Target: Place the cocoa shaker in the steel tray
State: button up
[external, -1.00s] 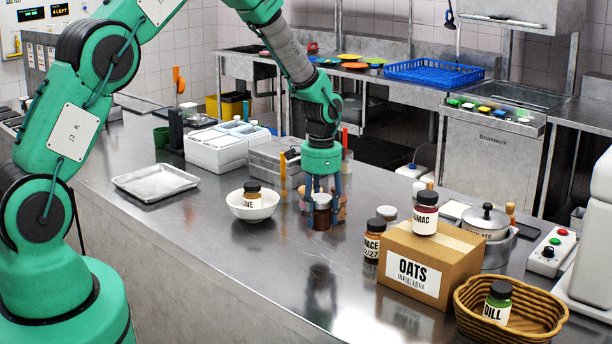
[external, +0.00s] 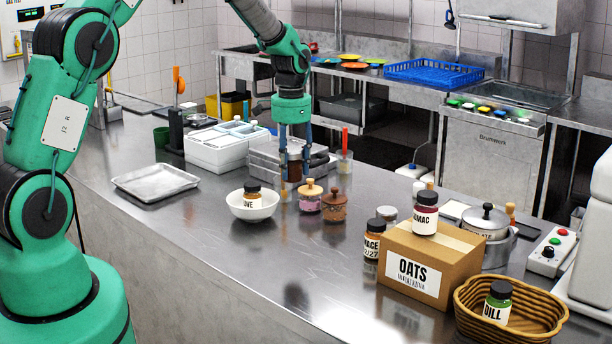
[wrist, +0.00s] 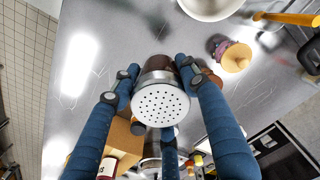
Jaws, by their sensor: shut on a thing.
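My gripper (external: 294,176) is shut on the cocoa shaker (external: 294,170), a brown jar held up above the counter. In the wrist view the shaker's perforated silver lid (wrist: 160,104) faces the camera, with my blue fingers around it. The steel tray (external: 155,182) is shallow, empty and lies flat on the counter at the left, well apart from my gripper.
White containers (external: 216,150) stand behind. A pink jar (external: 311,198) and a brown pot (external: 334,205) stand at the right. The counter just right of the tray is clear.

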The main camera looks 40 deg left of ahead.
jog(key=s+a+n+p, duration=0.1)
jog(key=s+a+n, duration=0.5)
jog(key=a, duration=0.8)
jog(key=s+a+n, duration=0.5)
jog(key=s+a, duration=0.2)
jog(key=a, duration=0.8)
jog(key=s+a+n+p, duration=0.1)
jog(key=s+a+n, duration=0.5)
jog(key=a, duration=0.8)
notch_tip(320, 180, down, 11)
jog(key=shift+w+f, duration=0.1)
jog(key=shift+w, duration=0.05)
jog(key=p, duration=0.2)
send_over(164, 189)
jog(key=shift+s+d+f, duration=0.2)
jog(key=shift+s+f, duration=0.1)
jog(key=shift+f, duration=0.4)
jog(key=shift+w, duration=0.1)
jog(key=shift+w+a, duration=0.1)
jog(key=shift+a, duration=0.05)
jog(key=shift+f+p, duration=0.3)
jog(key=shift+f, duration=1.5)
